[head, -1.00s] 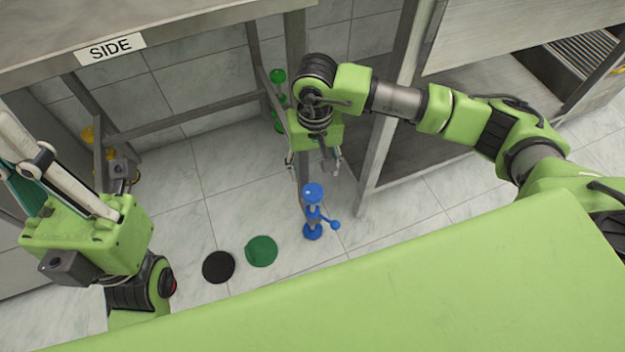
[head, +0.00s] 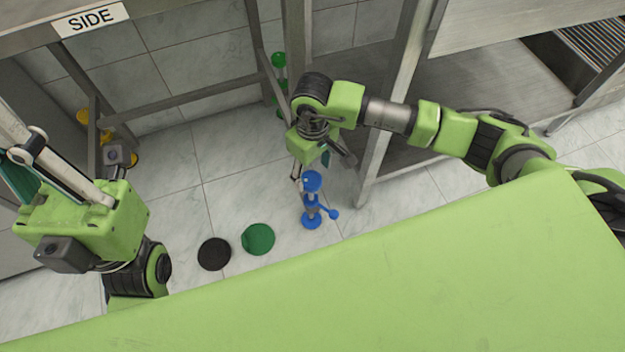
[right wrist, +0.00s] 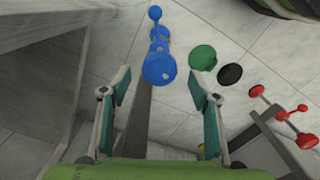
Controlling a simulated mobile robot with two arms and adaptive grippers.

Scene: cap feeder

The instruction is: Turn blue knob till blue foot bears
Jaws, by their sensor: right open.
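The blue foot assembly (head: 311,221) stands on the tiled floor, with a round base, a stem, a side arm ending in a ball (head: 333,214) and a round blue top, which looks like the knob (head: 312,181). In the right wrist view the blue top (right wrist: 158,69) is ahead, between the lines of the two fingers and beyond their tips. My right gripper (right wrist: 162,82) is open and empty; in the head view it (head: 322,168) is just above the blue top, partly hidden by its own wrist. My left gripper (head: 25,165) is at the left, its fingertips not clear. Contact of foot and floor cannot be judged.
A steel table leg (head: 297,45) stands behind my right wrist. A green foot assembly (head: 278,60) is behind it, and yellow parts (head: 82,116) are at the left. Black (head: 214,254) and green (head: 258,239) discs lie on the floor. Red parts (right wrist: 282,115) show in the wrist view.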

